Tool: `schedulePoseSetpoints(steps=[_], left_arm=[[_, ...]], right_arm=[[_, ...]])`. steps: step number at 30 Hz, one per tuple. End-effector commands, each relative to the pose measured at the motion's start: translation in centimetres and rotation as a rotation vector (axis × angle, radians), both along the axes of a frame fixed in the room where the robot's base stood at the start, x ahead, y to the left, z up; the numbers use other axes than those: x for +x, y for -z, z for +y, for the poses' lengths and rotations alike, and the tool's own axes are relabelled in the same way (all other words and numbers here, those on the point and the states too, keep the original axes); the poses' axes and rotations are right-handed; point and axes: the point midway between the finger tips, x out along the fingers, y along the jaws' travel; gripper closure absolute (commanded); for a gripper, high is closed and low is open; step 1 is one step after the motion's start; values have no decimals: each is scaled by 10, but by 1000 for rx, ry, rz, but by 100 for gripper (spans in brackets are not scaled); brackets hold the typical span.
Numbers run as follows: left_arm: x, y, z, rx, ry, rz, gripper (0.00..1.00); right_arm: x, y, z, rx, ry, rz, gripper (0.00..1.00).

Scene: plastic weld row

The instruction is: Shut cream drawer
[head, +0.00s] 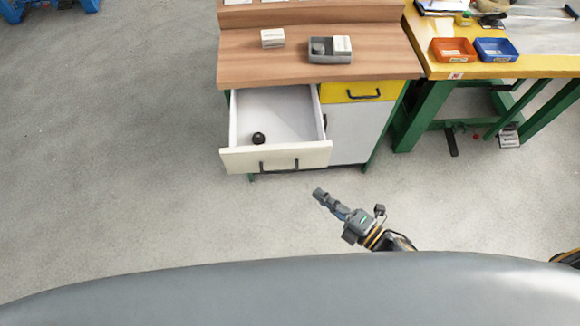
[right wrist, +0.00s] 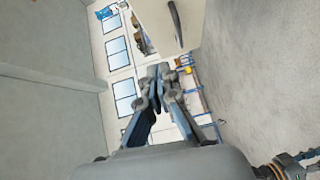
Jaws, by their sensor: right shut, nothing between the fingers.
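The cream drawer (head: 236,160) stands pulled out from the left side of the workbench cabinet in the head view. Its front has a dark bar handle (head: 280,165), and a small dark round object (head: 258,138) lies inside it. My right gripper (head: 319,193) is shut and empty, in front of and below the drawer front's right end, apart from it. In the right wrist view the shut fingertips (right wrist: 158,72) point towards a cream panel with a dark handle (right wrist: 176,22), seen at a tilt. My left gripper is not in view.
The wooden benchtop (head: 240,68) carries a white block (head: 272,38) and a grey tray (head: 330,58). A yellow drawer (head: 335,91) and a grey cabinet door (head: 350,130) sit right of the cream drawer. A yellow-topped table (head: 440,68) stands at right. The floor in front is clear.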

Motion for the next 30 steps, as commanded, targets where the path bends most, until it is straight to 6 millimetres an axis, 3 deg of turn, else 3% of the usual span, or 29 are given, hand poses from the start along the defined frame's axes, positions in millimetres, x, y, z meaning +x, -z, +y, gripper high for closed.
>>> schedulePoseSetpoints(steps=[7,19,24,30], left_arm=[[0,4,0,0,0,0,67],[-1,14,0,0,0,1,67],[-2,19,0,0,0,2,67],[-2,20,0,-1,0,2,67]], right_arm=[[9,-12,20,-11,-37,-62,100],[69,-11,77,-11,-33,-59,100],[94,-10,77,-13,-33,-58,100],[107,-11,77,-13,-32,-55,100]])
